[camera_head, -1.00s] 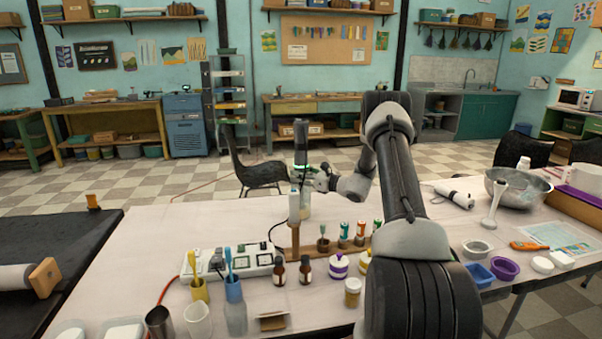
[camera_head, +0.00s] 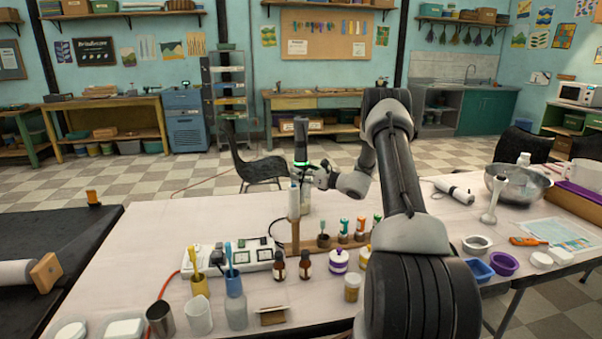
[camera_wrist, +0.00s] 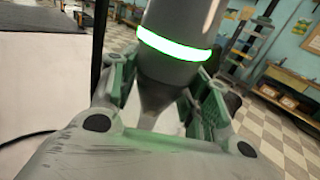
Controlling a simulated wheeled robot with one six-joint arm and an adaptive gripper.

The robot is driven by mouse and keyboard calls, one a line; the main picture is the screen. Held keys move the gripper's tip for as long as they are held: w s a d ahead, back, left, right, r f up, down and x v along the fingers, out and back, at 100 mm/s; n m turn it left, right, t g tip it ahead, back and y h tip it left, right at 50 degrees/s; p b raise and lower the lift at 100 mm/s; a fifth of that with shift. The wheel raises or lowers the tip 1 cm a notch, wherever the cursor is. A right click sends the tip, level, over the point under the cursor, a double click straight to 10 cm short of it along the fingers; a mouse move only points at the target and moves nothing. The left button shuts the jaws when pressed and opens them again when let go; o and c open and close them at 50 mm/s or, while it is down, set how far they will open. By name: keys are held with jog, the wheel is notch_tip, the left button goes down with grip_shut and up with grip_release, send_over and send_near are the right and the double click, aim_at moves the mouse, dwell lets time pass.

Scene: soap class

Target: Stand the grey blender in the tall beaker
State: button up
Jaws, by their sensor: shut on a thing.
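The grey blender (camera_head: 301,143) is upright in my gripper (camera_head: 312,174), with a lit green ring around its body. In the wrist view the grey blender (camera_wrist: 180,25) stands between the green-padded fingers of my gripper (camera_wrist: 165,105), which are shut on its narrowing lower part. A clear tall vessel, seemingly the tall beaker (camera_head: 306,202), shows below the blender, partly hidden behind a white upright tool. The blender's lower end is hidden by the gripper and this tool, so I cannot tell whether it is inside the beaker.
A wooden rack (camera_head: 293,240) with several small coloured-top tools stands in front. A power strip (camera_head: 240,259), brown bottles (camera_head: 279,266), cups and jars crowd the near table. A white blender (camera_head: 454,192) and a steel bowl (camera_head: 520,184) are at right.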

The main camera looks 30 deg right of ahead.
dwell(0.4)
jog(key=o, duration=1.4)
jog(key=shift+o, duration=0.2)
jog(key=shift+f, duration=0.1)
jog(key=o, duration=0.4)
jog(key=shift+o, duration=0.2)
jog(key=v, duration=1.1)
jog(key=shift+s, duration=0.1)
